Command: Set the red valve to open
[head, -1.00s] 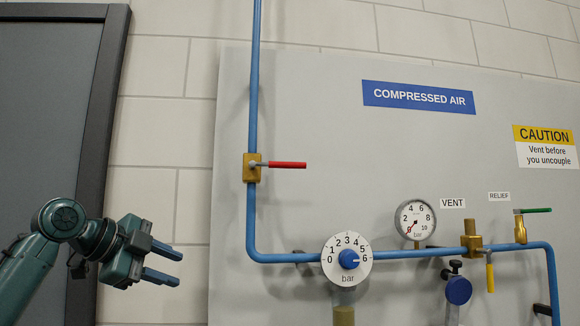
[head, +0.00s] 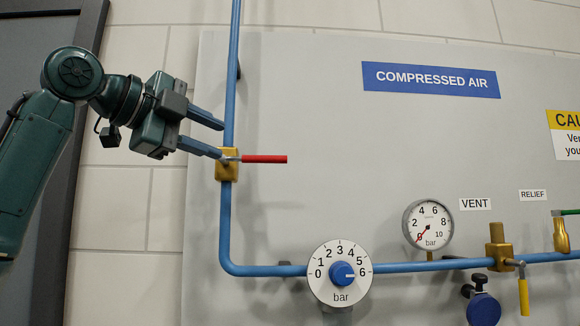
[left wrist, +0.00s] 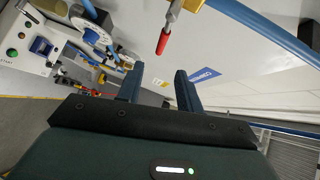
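The red valve is a brass body (head: 227,164) on the vertical blue pipe, with a red lever handle (head: 265,159) pointing right, across the pipe. The handle also shows in the left wrist view (left wrist: 162,43), ahead of the fingers. My left gripper (head: 222,139) is open and empty, its two fingers apart. In the head view its fingertips overlap the pipe just above and at the valve body, left of the handle. Whether they touch anything cannot be told. My right gripper is not in view.
A regulator dial (head: 340,272), a pressure gauge (head: 427,225), a yellow-handled vent valve (head: 523,297) and a green-handled relief valve (head: 561,232) sit lower right on the panel. A blue sign (head: 431,79) is above. The panel right of the red handle is clear.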

